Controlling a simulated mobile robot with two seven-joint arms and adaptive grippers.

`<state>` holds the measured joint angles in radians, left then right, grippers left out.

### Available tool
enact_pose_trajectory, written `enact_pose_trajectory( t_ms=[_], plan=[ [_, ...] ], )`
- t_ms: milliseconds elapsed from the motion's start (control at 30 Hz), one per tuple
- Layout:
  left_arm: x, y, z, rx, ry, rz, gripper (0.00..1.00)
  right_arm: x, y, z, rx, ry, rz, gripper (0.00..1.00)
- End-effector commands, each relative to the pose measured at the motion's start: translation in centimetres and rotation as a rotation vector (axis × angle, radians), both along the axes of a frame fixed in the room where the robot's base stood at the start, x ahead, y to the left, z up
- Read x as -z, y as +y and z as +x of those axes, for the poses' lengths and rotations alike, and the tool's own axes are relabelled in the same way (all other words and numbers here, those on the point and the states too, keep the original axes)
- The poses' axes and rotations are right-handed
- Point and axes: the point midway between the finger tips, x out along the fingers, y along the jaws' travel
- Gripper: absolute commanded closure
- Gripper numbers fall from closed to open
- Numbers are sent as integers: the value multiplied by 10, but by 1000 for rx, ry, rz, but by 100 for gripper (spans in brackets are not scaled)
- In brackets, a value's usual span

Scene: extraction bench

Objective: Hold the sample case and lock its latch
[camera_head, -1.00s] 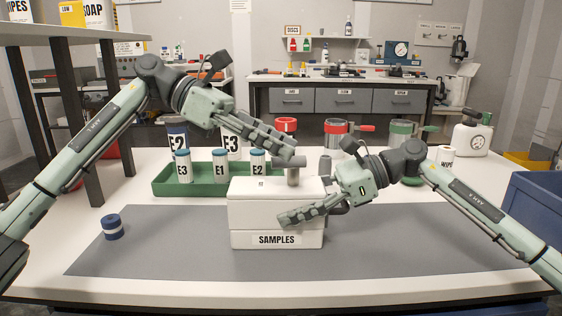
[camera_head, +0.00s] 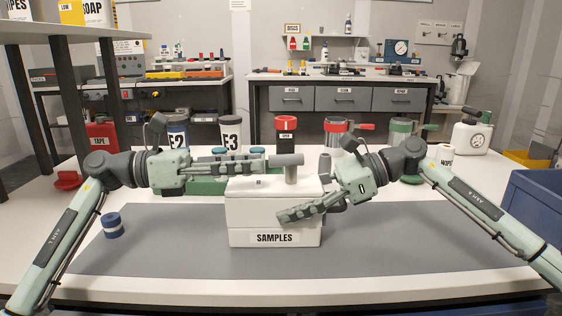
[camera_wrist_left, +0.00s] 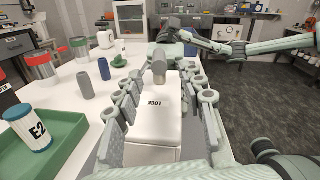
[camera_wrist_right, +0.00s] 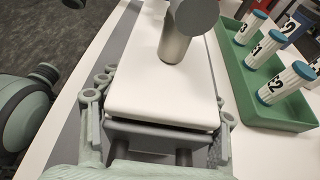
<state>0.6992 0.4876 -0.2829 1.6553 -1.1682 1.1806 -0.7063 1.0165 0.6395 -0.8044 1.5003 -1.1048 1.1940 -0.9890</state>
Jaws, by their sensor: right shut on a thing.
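The white sample case (camera_head: 240,215) with its SAMPLES label stands upright on the grey mat. Its grey latch (camera_head: 291,172), a post with a bar across the top, rises from the lid; it also shows in the left wrist view (camera_wrist_left: 160,66) and right wrist view (camera_wrist_right: 176,45). "LOCK" is written on the lid in the left wrist view. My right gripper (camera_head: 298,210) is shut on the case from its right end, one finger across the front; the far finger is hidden. My left gripper (camera_head: 258,163) lies level above the lid's left part, open, its fingers pointing at the latch.
A green tray (camera_wrist_right: 262,100) with several labelled bottles stands behind the case, partly hidden by my left arm in the head view. A blue bin (camera_head: 535,215) is at the right. The front mat is clear.

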Motion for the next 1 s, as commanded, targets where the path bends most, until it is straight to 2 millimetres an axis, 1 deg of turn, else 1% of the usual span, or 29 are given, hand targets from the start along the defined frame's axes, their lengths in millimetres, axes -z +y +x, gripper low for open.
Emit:
enact_pose_trajectory(
  t_ms=[33, 100, 200, 300, 500, 733, 1000],
  plan=[
    [-1, -12, 1, 4, -2, -2, 61, 5, -1, 0, 0, 3, -10, 80],
    [-1, -25, 2, 4, 0, -3, 61, 5, -1, 0, 0, 3, -11, 80],
    [0, -41, 5, 3, 0, -2, 61, 6, -1, 0, -1, 4, -11, 80],
    [0, -52, 7, 2, 0, -2, 61, 6, -1, 0, -1, 4, -11, 80],
    [0, -61, 8, 0, 0, 1, 61, 6, -1, 0, -1, 4, -12, 80],
    [0, -61, 8, 0, 0, 1, 61, 6, -1, 0, -1, 4, -12, 80],
    [0, -61, 8, 1, 0, 1, 94, 7, -2, 0, 0, 4, -12, 80]
  ],
)
